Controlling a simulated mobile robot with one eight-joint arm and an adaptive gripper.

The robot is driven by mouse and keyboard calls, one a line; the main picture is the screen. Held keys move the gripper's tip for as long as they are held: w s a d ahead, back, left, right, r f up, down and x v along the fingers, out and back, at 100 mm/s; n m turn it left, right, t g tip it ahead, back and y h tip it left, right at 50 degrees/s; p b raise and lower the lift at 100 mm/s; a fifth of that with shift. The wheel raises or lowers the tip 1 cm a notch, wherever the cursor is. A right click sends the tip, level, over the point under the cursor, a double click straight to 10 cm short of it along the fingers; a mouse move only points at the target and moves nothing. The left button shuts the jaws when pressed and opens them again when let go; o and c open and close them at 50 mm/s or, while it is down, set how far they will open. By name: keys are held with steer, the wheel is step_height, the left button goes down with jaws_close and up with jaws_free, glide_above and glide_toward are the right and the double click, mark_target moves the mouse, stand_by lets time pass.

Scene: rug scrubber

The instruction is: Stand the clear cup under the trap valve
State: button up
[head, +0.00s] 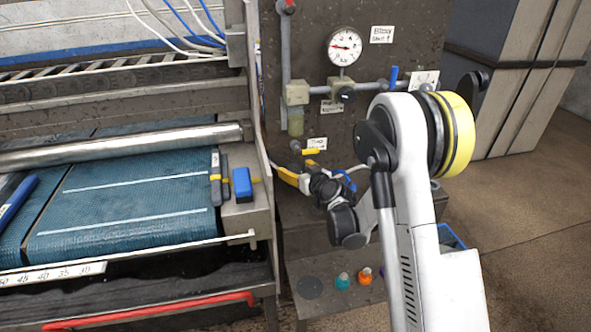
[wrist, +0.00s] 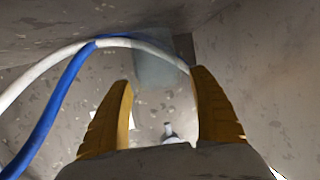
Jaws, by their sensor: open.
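The trap (head: 296,122), a small bowl with yellowish contents, hangs under a pale block on the dark panel. A small dark fitting (head: 295,147), seemingly the trap valve, shows below it, beside a label. My gripper (head: 302,164) is just below and right of this fitting, its yellow fingers pointing left toward the panel. In the wrist view my gripper (wrist: 165,105) is open with nothing held. A translucent grey-blue shape (wrist: 155,69) lies beyond the fingertips; I cannot tell whether it is the clear cup. A small metallic part (wrist: 169,131) shows between the fingers.
White and blue hoses (wrist: 75,62) curve across the left of the wrist view. The scrubber frame with a blue block (head: 242,184) stands left of the gripper. A low shelf (head: 310,270) below carries a dark disc (head: 310,288), a teal-topped item (head: 342,281) and an orange-topped item (head: 365,276).

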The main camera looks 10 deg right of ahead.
steer(key=p+v, duration=0.2)
steer(key=v, duration=0.9)
steer(key=s+a+r+g, duration=0.45)
steer(key=s+r, duration=0.55)
steer(key=s, duration=0.3)
steer(key=s+d+m+g+h, duration=0.2)
steer(key=s+h, duration=0.1)
steer(key=s, duration=1.5)
steer(key=shift+s+g, duration=0.2)
steer(key=shift+g, duration=0.15)
steer(key=shift+d+r, duration=0.1)
steer(key=shift+c, duration=0.6)
